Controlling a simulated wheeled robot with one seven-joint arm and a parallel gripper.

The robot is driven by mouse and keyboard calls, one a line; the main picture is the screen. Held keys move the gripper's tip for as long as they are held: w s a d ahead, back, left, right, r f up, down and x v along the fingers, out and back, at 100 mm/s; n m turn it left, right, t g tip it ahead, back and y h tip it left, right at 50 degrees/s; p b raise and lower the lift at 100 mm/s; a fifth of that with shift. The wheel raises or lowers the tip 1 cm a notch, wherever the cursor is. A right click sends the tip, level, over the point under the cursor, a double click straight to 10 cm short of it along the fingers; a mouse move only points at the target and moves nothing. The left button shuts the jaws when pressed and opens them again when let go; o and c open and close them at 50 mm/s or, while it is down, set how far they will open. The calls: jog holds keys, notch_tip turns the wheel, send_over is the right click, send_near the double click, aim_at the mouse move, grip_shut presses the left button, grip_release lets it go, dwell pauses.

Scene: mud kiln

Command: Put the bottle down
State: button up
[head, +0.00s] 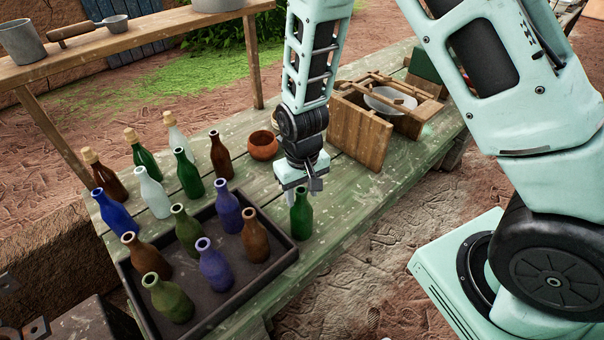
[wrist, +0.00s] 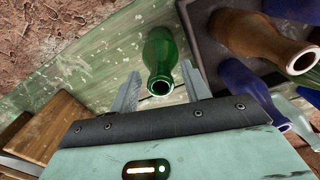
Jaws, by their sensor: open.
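A green bottle (head: 301,216) stands upright on the green wooden table (head: 340,205), just right of the dark tray. My gripper (head: 300,186) is directly above it, pointing down. In the wrist view the green bottle (wrist: 160,62) shows between the two fingers of my gripper (wrist: 160,88), with its open mouth toward the camera. The fingers are apart, with a visible gap on the left side of the bottle. Whether the right finger touches the bottle is unclear.
The dark tray (head: 281,234) holds several bottles close to the left. More bottles, some corked, stand behind it. An orange clay pot (head: 263,145) and a wooden crate (head: 360,133) with a white bowl (head: 390,101) stand further back. The table's front edge is near the green bottle.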

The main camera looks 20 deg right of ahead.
notch_tip(320, 180, up, 11)
jog(key=b, duration=0.2)
jog(key=s+a+r+n, duration=0.3)
jog(key=s, duration=0.7)
jog(key=s+a+r+n, duration=0.3)
jog(key=s+r, duration=0.1)
jog(key=s, duration=0.6)
jog(key=shift+a+r+n+y, duration=0.2)
jog(key=shift+n+y, duration=0.1)
jog(key=shift+n, duration=0.1)
